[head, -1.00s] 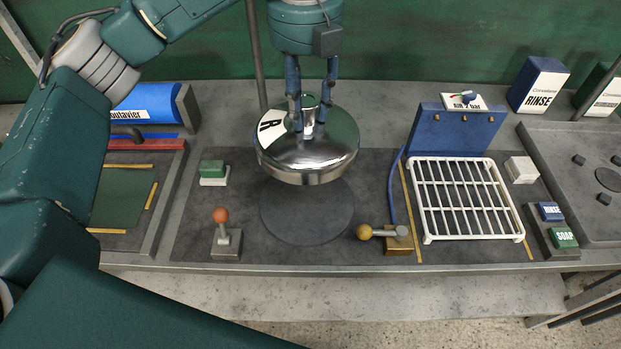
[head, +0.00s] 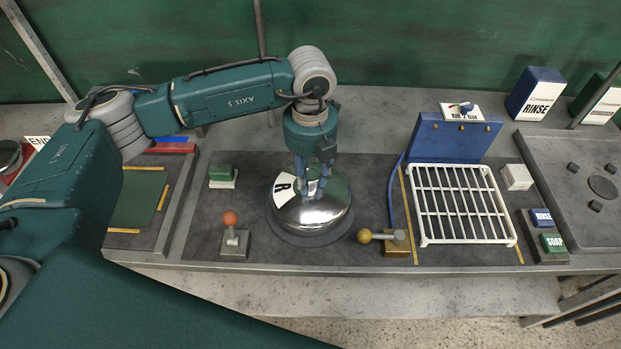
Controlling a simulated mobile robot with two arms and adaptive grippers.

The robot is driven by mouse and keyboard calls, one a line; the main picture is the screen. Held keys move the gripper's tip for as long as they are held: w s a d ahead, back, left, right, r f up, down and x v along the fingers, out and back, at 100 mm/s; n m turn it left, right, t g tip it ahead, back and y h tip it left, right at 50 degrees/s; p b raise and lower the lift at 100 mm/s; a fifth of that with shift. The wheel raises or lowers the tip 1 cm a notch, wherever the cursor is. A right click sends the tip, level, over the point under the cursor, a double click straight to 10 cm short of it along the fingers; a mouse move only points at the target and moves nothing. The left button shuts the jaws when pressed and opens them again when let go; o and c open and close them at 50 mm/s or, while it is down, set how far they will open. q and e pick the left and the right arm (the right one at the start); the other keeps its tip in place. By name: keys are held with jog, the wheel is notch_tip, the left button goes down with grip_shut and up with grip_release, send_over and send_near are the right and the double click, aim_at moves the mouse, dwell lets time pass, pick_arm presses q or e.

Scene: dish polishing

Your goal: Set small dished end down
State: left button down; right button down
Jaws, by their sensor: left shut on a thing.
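The small dished end (head: 312,214) is a shiny metal dome with a white patch marked R on its upper left. In the head view it is at the middle of the bench, dome upward, over the dark round disc (head: 338,238). It appears to rest on the disc, whose rim shows around its lower edge. My left gripper (head: 313,190) comes down from above and is shut on the top of the dome. The exact grip point is partly hidden by the fingers. My right gripper is not in view.
An orange-knobbed lever (head: 231,220) stands left of the disc and a yellow-knobbed lever (head: 366,236) right of it. A white rack (head: 462,204) lies further right before a blue panel (head: 456,138). A green button (head: 222,173) is at left.

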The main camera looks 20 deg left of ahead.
pick_arm(q)
jog(key=shift+w+f, duration=0.1)
jog(key=shift+f, duration=0.85)
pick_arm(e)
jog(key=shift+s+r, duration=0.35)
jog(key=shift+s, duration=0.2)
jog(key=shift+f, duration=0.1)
pick_arm(q)
jog(key=shift+f, duration=0.2)
jog(key=c, duration=1.1)
grip_release()
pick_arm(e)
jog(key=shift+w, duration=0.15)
pick_arm(q)
jog(key=shift+r, duration=0.1)
